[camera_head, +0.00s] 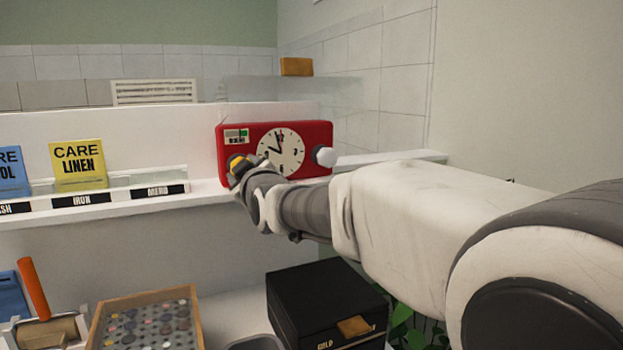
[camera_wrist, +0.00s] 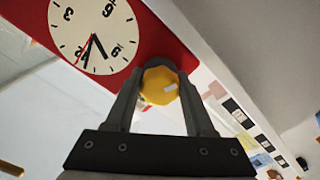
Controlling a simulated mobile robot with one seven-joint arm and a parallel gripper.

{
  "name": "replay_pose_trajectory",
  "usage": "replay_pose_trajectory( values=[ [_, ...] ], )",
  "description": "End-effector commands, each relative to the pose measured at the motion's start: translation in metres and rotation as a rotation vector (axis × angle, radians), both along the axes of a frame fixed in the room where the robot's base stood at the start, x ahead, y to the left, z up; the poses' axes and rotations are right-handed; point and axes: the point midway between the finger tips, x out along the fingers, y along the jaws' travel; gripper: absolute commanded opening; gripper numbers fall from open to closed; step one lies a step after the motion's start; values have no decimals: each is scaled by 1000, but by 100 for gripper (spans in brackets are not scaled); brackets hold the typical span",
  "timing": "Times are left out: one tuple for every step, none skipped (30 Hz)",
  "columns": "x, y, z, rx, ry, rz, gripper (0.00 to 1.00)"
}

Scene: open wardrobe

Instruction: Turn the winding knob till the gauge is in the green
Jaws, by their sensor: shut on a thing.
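A red clock box (camera_head: 314,172) with a white dial (camera_head: 281,152) stands on the shelf. Its small gauge (camera_head: 236,136) is at the upper left and has a green patch. The gauge's reading is too small to tell. The yellow winding knob (camera_head: 236,162) is at the lower left of the front and carries a pale mark in the wrist view (camera_wrist: 158,86). My gripper (camera_head: 240,169) is shut around the knob, one finger on either side, as the wrist view (camera_wrist: 162,84) shows. The gauge is not seen in the wrist view.
Yellow (camera_head: 78,164) and blue (camera_head: 12,173) care cards stand to the left on the shelf (camera_head: 205,190). Below are a black box (camera_head: 325,295) and a wooden tray (camera_head: 98,325) of small round pieces.

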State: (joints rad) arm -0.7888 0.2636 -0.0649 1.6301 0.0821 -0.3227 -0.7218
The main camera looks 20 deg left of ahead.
Motion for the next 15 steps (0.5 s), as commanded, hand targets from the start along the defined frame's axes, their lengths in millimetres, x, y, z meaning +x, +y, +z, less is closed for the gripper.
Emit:
replay_pose_trajectory(
  values=[
    [1, -1, -2, 35, 26, -2, 0],
    [1, -1, -2, 57, 44, -2, 0],
    [0, 0, -2, 86, 70, -1, 0],
    [0, 0, -2, 108, 88, -1, 0],
    [1, -1, -2, 129, 106, -2, 0],
    [0, 0, -2, 159, 130, 0, 0],
    [0, 0, -2, 180, 148, 0, 0],
    [0, 0, -2, 202, 167, 0, 0],
    [0, 0, -2, 231, 192, -1, 0],
    [0, 0, -2, 253, 210, -1, 0],
    [0, 0, -2, 273, 228, 0, 0],
    [0, 0, -2, 303, 253, -1, 0],
    [0, 0, -2, 326, 272, -1, 0],
    [0, 1, -2, 347, 288, 0, 0],
    [0, 0, -2, 376, 313, 0, 0]
  ],
)
